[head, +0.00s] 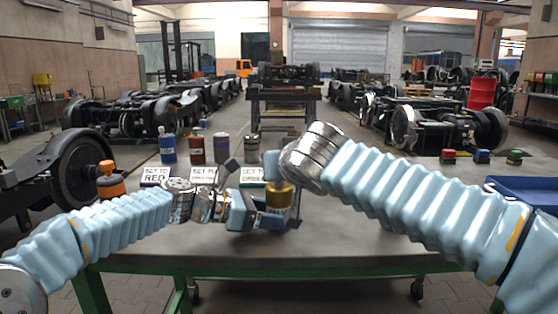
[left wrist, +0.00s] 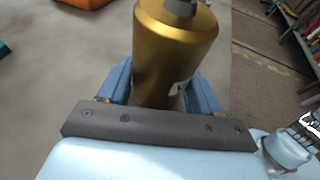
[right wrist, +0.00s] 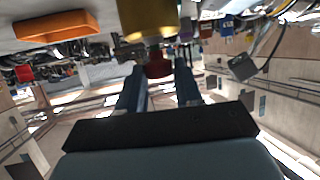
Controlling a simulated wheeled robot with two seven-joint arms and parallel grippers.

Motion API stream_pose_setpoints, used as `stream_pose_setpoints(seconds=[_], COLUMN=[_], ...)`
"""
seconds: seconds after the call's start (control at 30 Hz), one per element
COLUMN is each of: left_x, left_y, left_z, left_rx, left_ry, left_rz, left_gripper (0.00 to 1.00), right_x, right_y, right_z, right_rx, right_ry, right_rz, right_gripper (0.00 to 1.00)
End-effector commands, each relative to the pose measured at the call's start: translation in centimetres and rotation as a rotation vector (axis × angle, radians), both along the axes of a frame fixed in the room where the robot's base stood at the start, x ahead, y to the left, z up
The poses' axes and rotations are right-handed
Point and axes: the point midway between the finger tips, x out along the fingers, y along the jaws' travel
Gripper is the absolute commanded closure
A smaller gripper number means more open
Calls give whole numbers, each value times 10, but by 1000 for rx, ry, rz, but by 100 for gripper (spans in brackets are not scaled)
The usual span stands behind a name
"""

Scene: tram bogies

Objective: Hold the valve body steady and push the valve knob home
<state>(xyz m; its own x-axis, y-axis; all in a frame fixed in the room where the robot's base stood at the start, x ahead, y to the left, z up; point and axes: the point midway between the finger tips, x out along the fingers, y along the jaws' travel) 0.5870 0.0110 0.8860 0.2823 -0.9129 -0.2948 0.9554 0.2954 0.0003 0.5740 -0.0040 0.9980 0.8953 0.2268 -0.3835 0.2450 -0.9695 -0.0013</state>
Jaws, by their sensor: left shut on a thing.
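The valve body (head: 279,194) is a gold cylinder held upright a little above the workbench. My left gripper (head: 272,219) is shut on it; in the left wrist view the gold body (left wrist: 172,55) sits between the blue fingers, with a dark grey stem on its top. The valve knob (right wrist: 158,65) is red and shows at the gold body's end in the right wrist view. My right gripper (right wrist: 159,80) has its fingers on both sides of the knob; whether they touch it I cannot tell. In the head view my right wrist hides the knob.
Three signs, one reading SET TO RED (head: 156,177), stand on the workbench (head: 330,238) behind my left arm. Several canisters (head: 221,148) are behind them. Small buttons (head: 482,156) and a blue tray (head: 528,190) are at right.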

Motion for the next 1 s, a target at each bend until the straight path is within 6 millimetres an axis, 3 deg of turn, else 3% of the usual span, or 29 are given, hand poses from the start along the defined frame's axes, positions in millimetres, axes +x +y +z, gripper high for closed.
stream_pose_setpoints(seconds=[0.03,0.17,0.53,1.0], left_x=[0,0,0,0], left_y=[0,0,0,0], left_z=[1,0,0,0], left_rx=[-1,-1,0,0], left_ry=[-1,0,0,0], left_rz=[0,0,0,0], left_gripper=[53,53,53,53], right_x=[0,0,-7,-93], right_y=[0,0,-2,-23], right_z=[0,0,4,40], right_rx=[0,0,0,1], right_ry=[0,0,-2,-2], right_rz=[0,0,0,2], right_gripper=[57,39,39,39])
